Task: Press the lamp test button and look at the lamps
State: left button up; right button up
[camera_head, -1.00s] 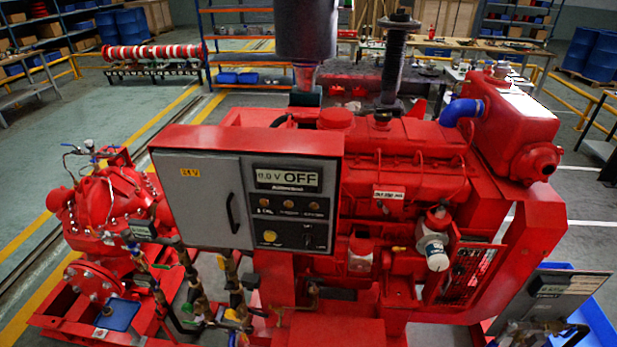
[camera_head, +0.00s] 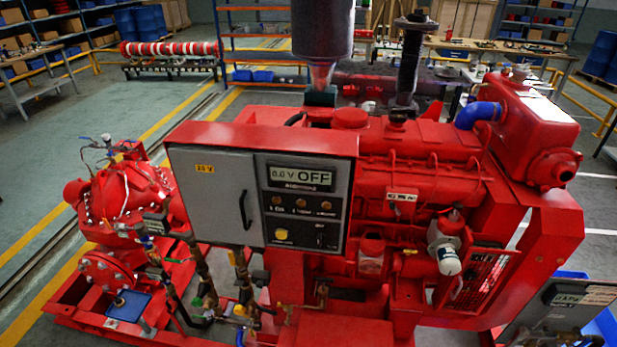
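A red control box (camera_head: 262,139) stands on the pumpset in the middle of the view. Its dark panel has a display (camera_head: 300,176) reading 0.0 V OFF. Under the display sit three small dull orange lamps (camera_head: 300,203) in a row; none looks brightly lit, and their labels are too small to read. A round yellow button (camera_head: 281,234) is at the lower left of the panel, with an unreadable label under it. Nothing covers the button or lamps. Neither of my grippers can be made out in the view.
A grey door (camera_head: 215,195) with a black handle is shut on the box's left half. The red pump (camera_head: 120,205) and pipes stand at left, the red engine (camera_head: 420,160) at right. A grey panel (camera_head: 550,305) is at lower right. Green floor lies open at left.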

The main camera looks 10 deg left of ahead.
pick_arm(q)
grip_shut()
dwell(1.4)
